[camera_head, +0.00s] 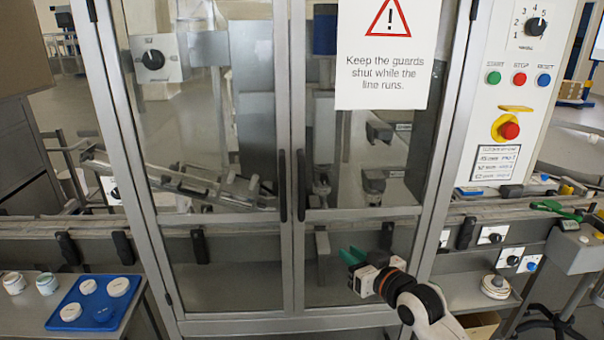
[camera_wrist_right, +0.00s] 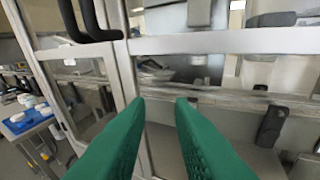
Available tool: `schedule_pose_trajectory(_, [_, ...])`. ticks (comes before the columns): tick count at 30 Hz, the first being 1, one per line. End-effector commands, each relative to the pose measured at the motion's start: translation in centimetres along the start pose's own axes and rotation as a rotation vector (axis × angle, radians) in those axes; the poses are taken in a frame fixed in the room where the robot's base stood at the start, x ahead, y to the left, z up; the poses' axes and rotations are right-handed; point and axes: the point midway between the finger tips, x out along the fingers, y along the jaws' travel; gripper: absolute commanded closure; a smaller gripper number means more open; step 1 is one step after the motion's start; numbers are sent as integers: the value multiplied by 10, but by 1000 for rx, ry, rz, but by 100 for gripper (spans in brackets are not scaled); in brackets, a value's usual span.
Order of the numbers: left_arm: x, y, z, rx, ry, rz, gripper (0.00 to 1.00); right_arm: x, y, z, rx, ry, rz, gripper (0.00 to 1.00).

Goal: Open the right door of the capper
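The capper's right door (camera_head: 368,180) is a clear panel in a metal frame, and it looks shut against the left door (camera_head: 212,160). Its black vertical handle (camera_head: 301,186) stands beside the left door's handle (camera_head: 282,186) at the middle. My right gripper (camera_head: 350,257) is in front of the right door's lower part, below and right of the handles, touching neither. In the right wrist view its green fingers (camera_wrist_right: 158,104) are apart with nothing between them. Both black handles (camera_wrist_right: 80,20) show there at the upper left. My left gripper is not in view.
A warning sign (camera_head: 386,55) is on the right door's upper part. A control panel (camera_head: 514,80) with buttons stands to the right. A blue tray (camera_head: 96,305) with white lids lies on a side table at the lower left. A conveyor (camera_head: 60,228) runs through behind the doors.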

Motion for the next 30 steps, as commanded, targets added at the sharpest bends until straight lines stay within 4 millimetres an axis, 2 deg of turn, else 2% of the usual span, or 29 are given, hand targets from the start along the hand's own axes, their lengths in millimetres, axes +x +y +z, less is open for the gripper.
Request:
schedule_pose_trajectory(1, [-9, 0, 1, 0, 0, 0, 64, -9, 17, 48, -28, -54, 43, 79])
schedule_pose_trajectory(3, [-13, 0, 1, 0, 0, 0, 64, -21, 36, 87, -52, -104, 92, 79])
schedule_pose_trajectory(6, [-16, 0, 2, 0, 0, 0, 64, -34, 56, 121, -78, -149, 140, 79])
schedule_pose_trajectory(7, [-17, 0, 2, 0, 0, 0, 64, -37, 60, 126, -83, -156, 149, 79])
schedule_pose_trajectory(10, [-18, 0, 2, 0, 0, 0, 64, -39, 66, 136, -90, -168, 164, 79])
schedule_pose_trajectory(14, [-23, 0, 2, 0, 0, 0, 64, -26, 68, 140, -87, -170, 165, 79])
schedule_pose_trajectory(24, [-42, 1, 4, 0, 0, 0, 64, 40, 80, 151, -88, -169, 164, 79])
schedule_pose_trajectory(30, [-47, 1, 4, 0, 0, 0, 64, 66, 84, 154, -88, -168, 164, 79])
